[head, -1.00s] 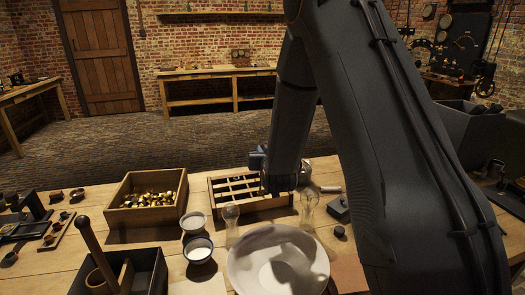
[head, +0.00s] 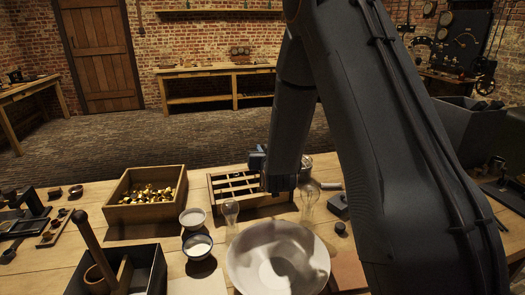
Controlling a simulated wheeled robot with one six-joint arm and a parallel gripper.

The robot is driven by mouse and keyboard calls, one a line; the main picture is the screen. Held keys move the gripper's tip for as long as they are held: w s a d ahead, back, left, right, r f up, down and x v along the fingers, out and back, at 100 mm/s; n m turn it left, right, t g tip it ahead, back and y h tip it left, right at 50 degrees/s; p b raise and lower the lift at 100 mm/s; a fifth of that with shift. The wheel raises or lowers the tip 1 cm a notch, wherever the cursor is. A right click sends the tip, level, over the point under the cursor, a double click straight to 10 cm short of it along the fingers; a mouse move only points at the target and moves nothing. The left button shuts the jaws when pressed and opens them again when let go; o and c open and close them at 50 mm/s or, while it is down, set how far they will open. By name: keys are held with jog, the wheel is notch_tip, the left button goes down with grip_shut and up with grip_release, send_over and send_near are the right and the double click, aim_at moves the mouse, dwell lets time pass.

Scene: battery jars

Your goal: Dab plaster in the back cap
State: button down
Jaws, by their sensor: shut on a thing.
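My gripper (head: 272,182) is over the slatted wooden rack (head: 278,202), largely hidden behind my arm's lower link. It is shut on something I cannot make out. A small bowl of white material (head: 197,246), perhaps plaster, stands left of the big white basin (head: 240,262). A second small pale bowl (head: 192,218) stands just behind it. One clear glass jar (head: 230,212) stands in front of the rack's left part, and another (head: 309,196) near its right end. I cannot tell which piece is the back cap; it may be hidden by my arm.
A wooden box of brass pieces (head: 124,208) stands left of the rack. A dark tray with a tall handle (head: 148,272) is at front left. A dark round piece (head: 340,228) and a dark block (head: 338,205) lie to the right. Small dark parts (head: 30,222) lie far left.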

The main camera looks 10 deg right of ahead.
jog(key=shift+f, duration=0.25)
dwell(0.8)
jog(key=shift+r, duration=0.1)
dwell(0.7)
jog(key=shift+r+p, duration=1.95)
jog(key=shift+r, duration=1.75)
